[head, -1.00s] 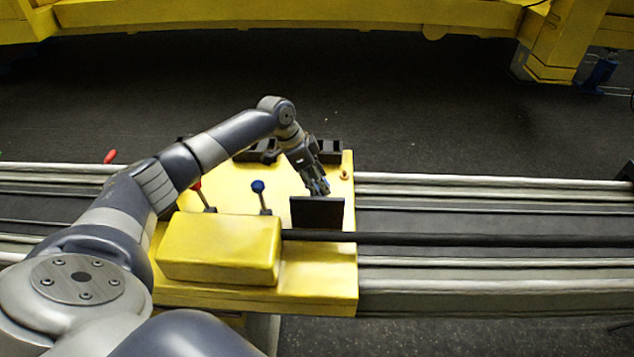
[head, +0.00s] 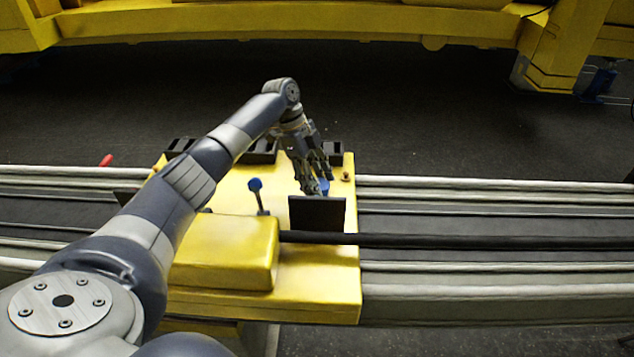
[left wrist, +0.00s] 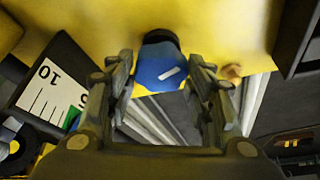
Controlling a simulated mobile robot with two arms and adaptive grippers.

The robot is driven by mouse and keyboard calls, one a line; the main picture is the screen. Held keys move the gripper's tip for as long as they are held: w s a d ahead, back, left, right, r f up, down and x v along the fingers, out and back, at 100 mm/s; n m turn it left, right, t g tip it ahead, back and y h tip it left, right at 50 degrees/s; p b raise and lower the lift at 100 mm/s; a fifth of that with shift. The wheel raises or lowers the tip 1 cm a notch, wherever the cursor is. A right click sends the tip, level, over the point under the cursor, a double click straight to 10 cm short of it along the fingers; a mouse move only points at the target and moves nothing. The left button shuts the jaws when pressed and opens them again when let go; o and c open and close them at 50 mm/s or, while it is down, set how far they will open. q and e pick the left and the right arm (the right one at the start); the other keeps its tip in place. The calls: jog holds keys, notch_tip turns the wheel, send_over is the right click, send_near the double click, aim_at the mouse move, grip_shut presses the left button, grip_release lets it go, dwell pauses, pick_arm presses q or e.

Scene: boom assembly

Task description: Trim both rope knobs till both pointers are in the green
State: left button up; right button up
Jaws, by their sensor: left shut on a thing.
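A blue rope knob (head: 324,187) with a white mark on its top stands on the yellow console (head: 312,275), just behind a dark upright gauge panel (head: 317,214). My left gripper (head: 312,186) reaches down to it, shut on it. In the left wrist view the knob (left wrist: 163,66) sits between the two fingers. The gauge's white scale (left wrist: 50,97) shows at the left with a 10 and a green patch, partly hidden by a finger. I cannot make out its pointer. I do not see a second knob; my left arm covers the console's left part. My right gripper is out of view.
A blue-topped lever (head: 257,190) stands left of the gauge panel. A yellow block (head: 224,252) and a dark rod (head: 450,240) lie in front. A small orange peg (head: 346,176) is right of the knob. Long rails (head: 490,190) run to both sides.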

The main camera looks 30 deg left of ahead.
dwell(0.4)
pick_arm(q)
jog(key=o, duration=1.1)
jog(key=shift+c, duration=0.2)
jog(key=v, duration=1.2)
